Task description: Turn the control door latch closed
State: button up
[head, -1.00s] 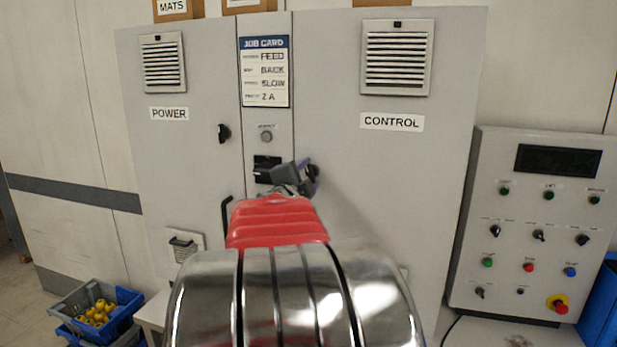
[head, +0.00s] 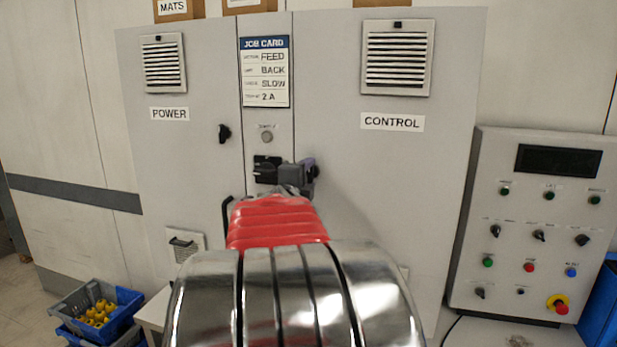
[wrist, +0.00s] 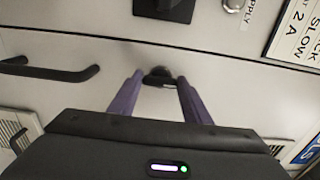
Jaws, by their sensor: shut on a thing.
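The control door (head: 400,200) is the wide grey cabinet door marked CONTROL in the head view. Its latch, a small black knob, sits near the door's left edge and is mostly hidden by my gripper (head: 311,169) there. In the wrist view the black latch (wrist: 159,74) lies between the purple fingertips of my gripper (wrist: 158,84), which is shut on it. The latch's exact angle is hard to tell behind the fingers.
The power door's black latch (head: 224,133) is to the left. A dark switch (head: 265,168) is beside my gripper on the centre strip, and a black handle (head: 227,212) is below left. A button panel (head: 535,225) stands right.

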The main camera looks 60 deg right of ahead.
jog(key=o, duration=0.7)
jog(key=shift+f, duration=0.3)
jog(key=shift+c, duration=0.2)
jog(key=o, duration=0.4)
jog(key=shift+r, duration=0.15)
jog(key=shift+a, duration=0.15)
jog(key=a, duration=0.4)
jog(key=s+a, duration=0.1)
jog(key=a, duration=0.4)
jog(key=s+a, duration=0.1)
jog(key=a, duration=0.3)
jog(key=shift+a, duration=0.2)
